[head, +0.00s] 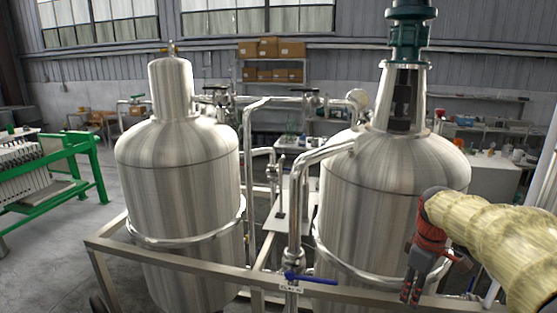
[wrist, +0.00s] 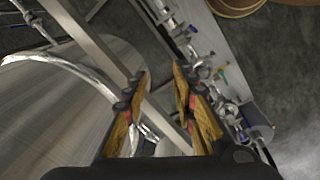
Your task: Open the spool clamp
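A vertical steel pipe spool (head: 294,220) stands between the two tanks in the head view. A clamp-like joint (head: 294,257) sits on its lower part, with a blue lever handle (head: 312,279) just below. A small white label (head: 291,289) is under the handle; I cannot read it surely. Which fitting is the spool clamp is not certain. My gripper (head: 410,297) hangs in front of the right tank, right of the blue handle and apart from it. In the wrist view my gripper (wrist: 160,75) has its two fingers spread with nothing between them.
A metal frame rail (head: 185,260) runs across the front of the left tank (head: 180,170) and the right tank (head: 390,190). Pipes and valves (wrist: 205,75) run past the fingers in the wrist view. A green-framed press (head: 50,180) stands far left on open floor.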

